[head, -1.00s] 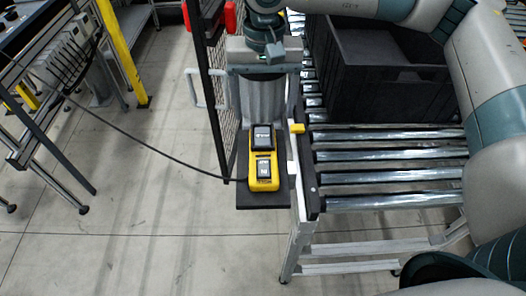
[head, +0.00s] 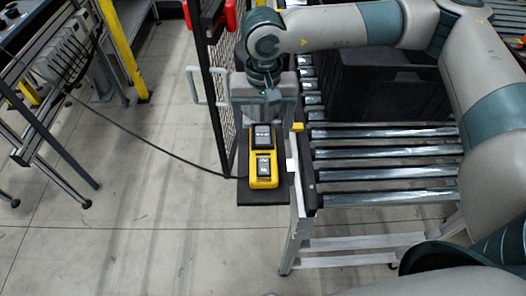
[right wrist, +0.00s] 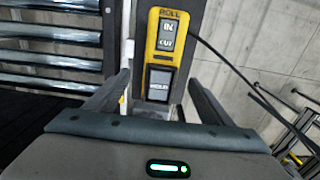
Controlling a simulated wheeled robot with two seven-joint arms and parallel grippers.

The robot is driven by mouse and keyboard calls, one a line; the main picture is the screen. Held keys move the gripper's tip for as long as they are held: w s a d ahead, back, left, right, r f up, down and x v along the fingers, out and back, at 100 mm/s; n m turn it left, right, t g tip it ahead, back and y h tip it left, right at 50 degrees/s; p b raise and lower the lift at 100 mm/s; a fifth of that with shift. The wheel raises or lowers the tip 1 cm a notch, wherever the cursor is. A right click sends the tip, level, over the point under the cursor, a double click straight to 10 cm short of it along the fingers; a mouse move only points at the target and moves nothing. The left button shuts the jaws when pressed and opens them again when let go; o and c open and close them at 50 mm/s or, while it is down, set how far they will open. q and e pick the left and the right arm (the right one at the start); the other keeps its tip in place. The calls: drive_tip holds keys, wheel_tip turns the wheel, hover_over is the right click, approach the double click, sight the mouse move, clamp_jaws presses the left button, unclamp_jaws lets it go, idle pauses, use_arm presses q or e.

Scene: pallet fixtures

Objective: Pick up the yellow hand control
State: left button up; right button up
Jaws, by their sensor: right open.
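The yellow hand control (head: 264,178) lies on a small black shelf (head: 262,197) at the side of the roller conveyor. It has a black button at each end, marked IN/OUT and HOLD in the right wrist view (right wrist: 151,62). My right gripper (head: 263,112) is just behind the control in the head view, its fingers hard to make out. In the right wrist view the open fingers (right wrist: 157,80) stand apart, with the control's HOLD end between and beyond their tips. Nothing is held. My left gripper is not in view.
A black cable (head: 150,147) runs left from the shelf. The roller conveyor (head: 385,155) is right of the shelf, with a dark crate (head: 385,95) partly behind my arm. A mesh guard post (head: 215,100) stands close left of my gripper. Floor at left front is clear.

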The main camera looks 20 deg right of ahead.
sight(263, 144)
drive_tip(key=shift+s+a+f+p, duration=0.1)
drive_tip(key=shift+s+f+p, duration=0.05)
drive_tip(key=shift+f+p, duration=0.15)
wheel_tip(263, 144, down, 3)
drive_tip(key=shift+s+a+r+p, duration=0.1)
drive_tip(key=shift+s+p, duration=0.05)
drive_tip(key=shift+p, duration=0.65)
drive_tip(key=shift+f, duration=0.4)
drive_tip(key=shift+c, duration=0.3)
drive_tip(key=c, duration=1.3)
drive_tip(key=shift+r, duration=0.2)
drive_tip(key=shift+c, duration=0.2)
